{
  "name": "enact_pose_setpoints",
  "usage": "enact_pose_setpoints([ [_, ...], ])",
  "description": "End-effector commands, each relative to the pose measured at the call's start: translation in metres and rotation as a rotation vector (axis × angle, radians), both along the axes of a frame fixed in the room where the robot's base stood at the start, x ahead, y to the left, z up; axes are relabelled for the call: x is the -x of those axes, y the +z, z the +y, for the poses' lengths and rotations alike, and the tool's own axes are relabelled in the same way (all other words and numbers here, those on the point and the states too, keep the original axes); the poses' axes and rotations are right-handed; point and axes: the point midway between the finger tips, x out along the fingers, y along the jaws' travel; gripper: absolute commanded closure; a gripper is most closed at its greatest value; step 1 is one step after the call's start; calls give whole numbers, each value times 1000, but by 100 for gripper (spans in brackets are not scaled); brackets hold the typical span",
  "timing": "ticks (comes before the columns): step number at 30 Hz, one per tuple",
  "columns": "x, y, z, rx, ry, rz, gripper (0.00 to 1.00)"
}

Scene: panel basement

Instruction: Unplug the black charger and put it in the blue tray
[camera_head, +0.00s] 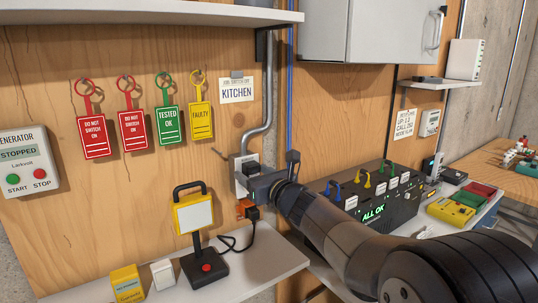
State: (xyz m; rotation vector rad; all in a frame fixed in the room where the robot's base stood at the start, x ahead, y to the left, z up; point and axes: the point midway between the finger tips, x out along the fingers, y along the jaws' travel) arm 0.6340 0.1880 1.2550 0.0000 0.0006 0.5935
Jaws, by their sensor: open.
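A black plug-in block (252,168), which looks like the charger, sits in a pale wall socket (240,187) on the wooden panel. My gripper (267,174) is open in front of the panel, just right of this block. One finger reaches left close beneath the block; the other stands up to its right. I cannot tell whether a finger touches it. Below, a second black plug (253,213) sits at an orange socket piece (244,206), with a black cable hanging from it. I cannot make out a blue tray in this view.
A yellow work lamp (193,213) stands on the white shelf (262,262) below, with a yellow box (127,284) beside it. A black panel (373,205) reading "ALL OK" stands at right. Yellow, green and red items (450,211) lie further right. A grey conduit runs above the socket.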

Motion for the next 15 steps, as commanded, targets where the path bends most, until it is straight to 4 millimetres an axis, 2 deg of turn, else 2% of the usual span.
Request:
enact_pose_setpoints([
  [6,0,1,0,-1,0,-1,43],
  [15,0,1,0,-1,0,-1,67],
])
